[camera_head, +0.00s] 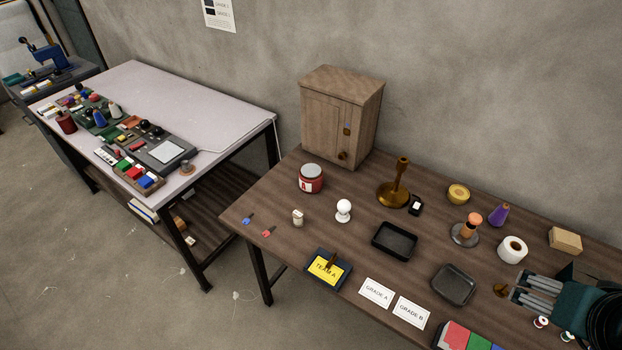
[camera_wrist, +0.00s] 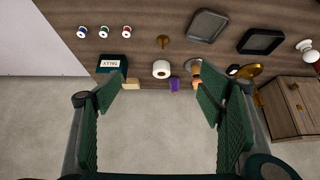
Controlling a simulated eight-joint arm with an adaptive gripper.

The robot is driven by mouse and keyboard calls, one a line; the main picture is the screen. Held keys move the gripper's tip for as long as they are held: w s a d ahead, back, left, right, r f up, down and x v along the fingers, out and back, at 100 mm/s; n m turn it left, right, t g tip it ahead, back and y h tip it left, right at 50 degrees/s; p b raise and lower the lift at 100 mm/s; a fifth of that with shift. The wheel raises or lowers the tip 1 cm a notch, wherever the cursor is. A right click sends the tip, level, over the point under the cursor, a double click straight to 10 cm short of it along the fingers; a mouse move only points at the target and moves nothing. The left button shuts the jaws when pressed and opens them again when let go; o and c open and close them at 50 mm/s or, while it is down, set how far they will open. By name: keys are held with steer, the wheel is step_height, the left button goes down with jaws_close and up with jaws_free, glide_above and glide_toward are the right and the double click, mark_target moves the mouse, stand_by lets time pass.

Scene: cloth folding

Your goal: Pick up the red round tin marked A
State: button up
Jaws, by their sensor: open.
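The red round tin (camera_head: 311,179) with a pale lid and a small label stands upright at the far left of the brown table, in front of the wooden cabinet, in the head view. A red piece at the right edge of the wrist view (camera_wrist: 311,58) looks like the same tin, mostly cut off. My gripper (camera_head: 520,290) is at the right end of the table in the head view, far from the tin. In the wrist view my gripper (camera_wrist: 163,92) is open, with nothing between its green fingers.
The wooden cabinet (camera_head: 340,117) stands behind and right of the tin. A white ball on a stand (camera_head: 343,211), a brass candlestick (camera_head: 393,190) and a black tray (camera_head: 395,241) lie between tin and gripper. A white roll (camera_head: 512,249) is close to my gripper. Table around the tin is fairly clear.

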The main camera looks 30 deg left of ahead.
steer(key=w+a+r+n+g+y+p, duration=0.15)
steer(key=w+a+r+n+p, duration=0.35)
steer(key=w+a, duration=0.7)
steer(key=w+a+n+g, duration=0.1)
steer(key=w+a+n, duration=0.1)
steer(key=w+a, duration=0.5)
steer(key=w+a+n+g, duration=0.1)
steer(key=w+a+g, duration=0.15)
steer(key=a, duration=0.85)
steer(key=n+g+h+p, duration=0.2)
steer(key=n+p, duration=0.2)
steer(key=n, duration=0.4)
glide_toward(311, 169)
steer(key=shift+y, duration=0.25)
steer(key=f, duration=0.5)
steer(key=shift+w+d+f, duration=0.15)
steer(key=shift+d+f, duration=0.1)
steer(key=shift+f, duration=0.15)
steer(key=shift+a+f, duration=0.15)
steer(key=shift+f, duration=0.05)
steer(key=shift+f, duration=0.1)
